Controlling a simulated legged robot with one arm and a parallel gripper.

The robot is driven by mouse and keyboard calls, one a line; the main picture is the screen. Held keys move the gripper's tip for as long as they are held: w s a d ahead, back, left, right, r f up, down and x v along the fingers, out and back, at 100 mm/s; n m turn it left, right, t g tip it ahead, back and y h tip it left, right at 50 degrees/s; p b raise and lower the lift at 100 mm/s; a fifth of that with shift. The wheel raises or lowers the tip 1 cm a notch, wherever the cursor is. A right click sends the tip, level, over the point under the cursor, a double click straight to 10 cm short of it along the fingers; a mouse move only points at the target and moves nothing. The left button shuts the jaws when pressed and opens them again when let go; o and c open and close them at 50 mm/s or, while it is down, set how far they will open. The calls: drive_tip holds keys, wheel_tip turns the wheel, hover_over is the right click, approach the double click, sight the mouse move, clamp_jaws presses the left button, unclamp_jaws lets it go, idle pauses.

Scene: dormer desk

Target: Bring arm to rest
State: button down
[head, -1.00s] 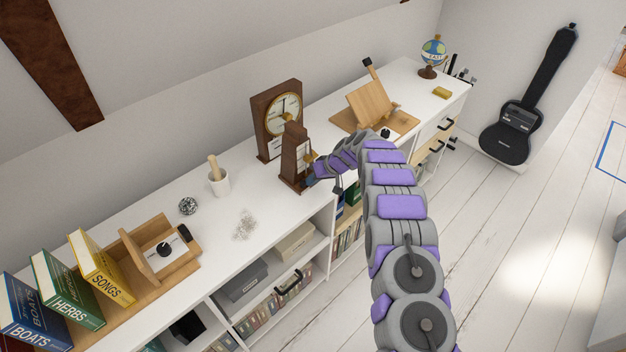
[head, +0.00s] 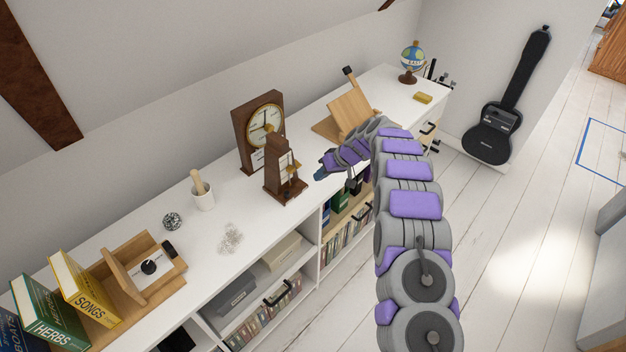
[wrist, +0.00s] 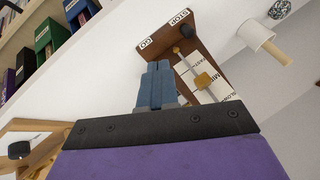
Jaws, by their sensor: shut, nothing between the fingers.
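My gripper (head: 322,168) is at the end of my purple and grey arm, over the front edge of the white desk top. In the wrist view its blue fingers (wrist: 156,88) are closed together with nothing between them. A brown wooden metronome (head: 283,172) stands on the desk just left of the gripper, with a visible gap in the head view. In the wrist view the metronome (wrist: 207,62) lies just beyond the fingers, showing its brass weight and STOP and GO labels.
A wooden clock (head: 262,125) stands behind the metronome. A white mortar with pestle (head: 203,198), a wire ball (head: 172,221) and books (head: 85,290) are to the left. A wooden stand (head: 350,108) and globe (head: 412,58) are to the right. Open floor (head: 520,240) lies right of my arm.

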drive_tip(key=shift+d+r, duration=0.4)
drive_tip(key=shift+d, duration=0.3)
drive_tip(key=shift+a, duration=0.15)
drive_tip(key=s+d+r+m+g+h, duration=0.1)
drive_tip(key=s+d+r+m+h, duration=0.15)
drive_tip(key=s+r, duration=0.85)
drive_tip(key=s+d+r+m+g+h, duration=0.1)
drive_tip(key=s+d+r, duration=0.3)
drive_tip(key=s+r, duration=0.7)
drive_tip(key=s+d+m+h, duration=0.1)
drive_tip(key=s+d, duration=0.4)
drive_tip(key=s, duration=1.2)
drive_tip(key=s+d+m+g+h, duration=0.1)
drive_tip(key=s+d, duration=0.5)
drive_tip(key=s, duration=1.1)
drive_tip(key=shift+s+f+m+h, duration=0.25)
drive_tip(key=shift+s+m+h, duration=0.1)
drive_tip(key=shift+m+h, duration=0.35)
